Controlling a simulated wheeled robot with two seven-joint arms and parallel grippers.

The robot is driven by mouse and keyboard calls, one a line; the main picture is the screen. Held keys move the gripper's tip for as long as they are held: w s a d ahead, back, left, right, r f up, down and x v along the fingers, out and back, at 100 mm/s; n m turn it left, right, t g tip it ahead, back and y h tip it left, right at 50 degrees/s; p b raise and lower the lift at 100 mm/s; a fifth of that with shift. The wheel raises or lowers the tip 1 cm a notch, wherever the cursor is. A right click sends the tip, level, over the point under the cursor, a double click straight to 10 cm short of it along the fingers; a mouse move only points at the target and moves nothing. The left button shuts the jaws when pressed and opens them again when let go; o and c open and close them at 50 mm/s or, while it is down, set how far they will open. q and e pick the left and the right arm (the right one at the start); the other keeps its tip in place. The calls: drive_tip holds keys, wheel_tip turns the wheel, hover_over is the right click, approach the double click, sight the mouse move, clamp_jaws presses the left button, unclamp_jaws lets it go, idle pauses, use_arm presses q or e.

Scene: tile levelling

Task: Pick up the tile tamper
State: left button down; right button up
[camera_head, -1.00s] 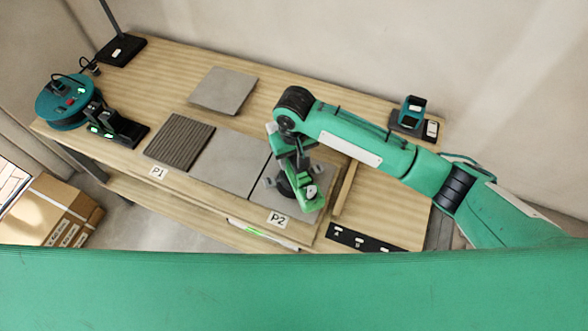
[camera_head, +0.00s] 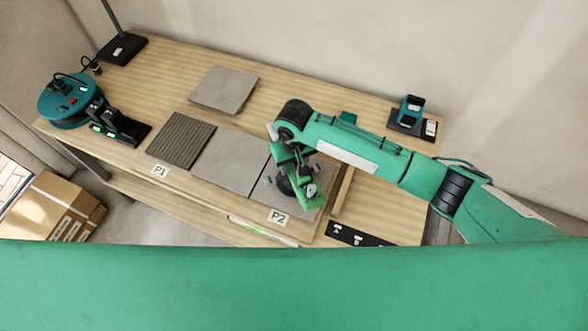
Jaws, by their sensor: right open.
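My right gripper (camera_head: 308,191) is open and hangs low over the grey tile at label P2. A dark round part (camera_head: 284,187) shows beside it, and I cannot tell whether it belongs to the gripper or to a tool under it. No tile tamper can be made out for certain. A teal round device (camera_head: 68,100) with a red button and a cable stands at the table's left end. A small teal device (camera_head: 411,108) stands on a dark base at the right. My left gripper is not in view.
The wooden table (camera_head: 282,100) carries a loose grey tile (camera_head: 223,90), a ribbed dark tile (camera_head: 180,140) and a flat grey tile (camera_head: 229,160). A black holder (camera_head: 125,128) with green lights stands at the left. A black strip (camera_head: 355,236) lies at the front right.

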drive_tip(key=shift+f, duration=0.1)
idle(0.3)
drive_tip(key=shift+w, duration=0.1)
drive_tip(key=c, duration=0.7)
drive_tip(key=shift+c, duration=0.2)
drive_tip(key=shift+r+b, duration=0.25)
drive_tip(key=shift+b, duration=0.2)
wheel_tip(320, 180, up, 26)
drive_tip(key=p, duration=0.6)
drive_tip(key=shift+p, duration=0.35)
